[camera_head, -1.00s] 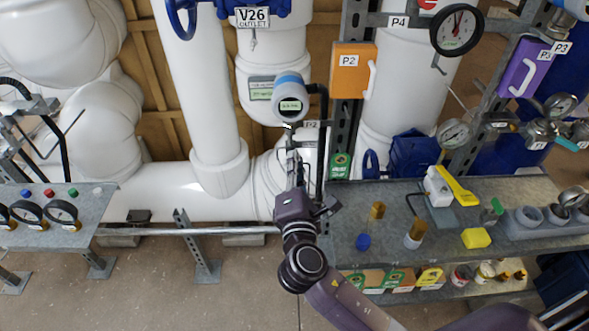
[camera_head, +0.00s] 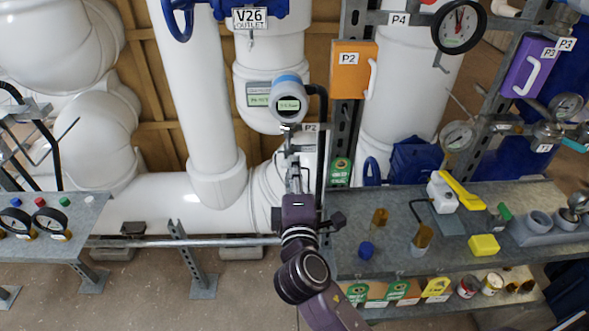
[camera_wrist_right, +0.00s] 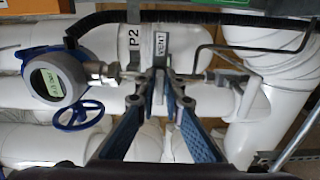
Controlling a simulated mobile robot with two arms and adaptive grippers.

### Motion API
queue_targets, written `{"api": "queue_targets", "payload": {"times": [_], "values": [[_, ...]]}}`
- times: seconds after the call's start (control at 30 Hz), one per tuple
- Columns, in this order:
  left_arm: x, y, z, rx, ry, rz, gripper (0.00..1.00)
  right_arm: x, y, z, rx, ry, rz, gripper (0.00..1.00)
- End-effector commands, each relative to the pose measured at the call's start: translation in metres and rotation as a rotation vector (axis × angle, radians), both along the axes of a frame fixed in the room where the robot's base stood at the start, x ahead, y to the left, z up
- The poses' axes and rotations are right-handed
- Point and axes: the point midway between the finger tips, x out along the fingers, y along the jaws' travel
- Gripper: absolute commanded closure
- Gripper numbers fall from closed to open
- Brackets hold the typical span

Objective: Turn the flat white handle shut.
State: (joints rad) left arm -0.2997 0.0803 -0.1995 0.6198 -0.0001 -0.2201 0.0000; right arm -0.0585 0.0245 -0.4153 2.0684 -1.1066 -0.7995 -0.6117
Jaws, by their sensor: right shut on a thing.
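The flat white handle (camera_wrist_right: 158,94) shows in the right wrist view as a narrow pale strip between my fingertips, largely hidden by them. It sits on the small metal valve below the round display transmitter (camera_head: 289,100), beside the VENT tag (camera_wrist_right: 160,47). My right gripper (camera_wrist_right: 161,84) is shut on this handle, with its two blue-padded fingers on either side. In the head view my right gripper (camera_head: 296,178) reaches up to the valve from below, and the handle is too small to make out there. My left gripper is not in view.
An orange P2 box (camera_head: 352,70) and a metal post stand right of the valve. Thick white pipes (camera_head: 160,205) lie behind. A grey bench (camera_head: 370,205) with loose parts is at right, another bench (camera_head: 75,215) with gauges at left. A blue handwheel (camera_wrist_right: 78,115) is near my fingers.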

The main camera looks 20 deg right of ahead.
Motion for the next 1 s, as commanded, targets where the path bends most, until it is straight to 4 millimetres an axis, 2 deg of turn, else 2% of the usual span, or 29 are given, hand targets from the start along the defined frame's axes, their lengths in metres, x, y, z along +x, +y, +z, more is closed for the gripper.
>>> {"api": "queue_targets", "payload": {"times": [0.27, 0.3, 0.47, 0.77, 0.87, 1.0], "values": [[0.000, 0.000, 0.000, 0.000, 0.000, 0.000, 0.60, 0.000, 0.000, -0.002, 0.004, 0.003, -0.002, 1.00], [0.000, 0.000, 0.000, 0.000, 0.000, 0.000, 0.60, 0.000, 0.000, -0.002, 0.004, 0.003, -0.002, 0.90], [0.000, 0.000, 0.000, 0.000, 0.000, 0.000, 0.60, 0.000, 0.000, -0.001, 0.003, 0.002, -0.001, 0.74], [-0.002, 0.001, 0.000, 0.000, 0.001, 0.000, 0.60, -0.002, 0.001, -0.001, 0.002, 0.001, 0.000, 0.74], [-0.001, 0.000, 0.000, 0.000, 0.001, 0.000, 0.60, -0.010, 0.004, -0.002, 0.003, 0.004, 0.001, 0.74], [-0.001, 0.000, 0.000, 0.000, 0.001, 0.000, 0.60, -0.033, 0.010, -0.003, 0.005, 0.006, 0.001, 0.74]]}}
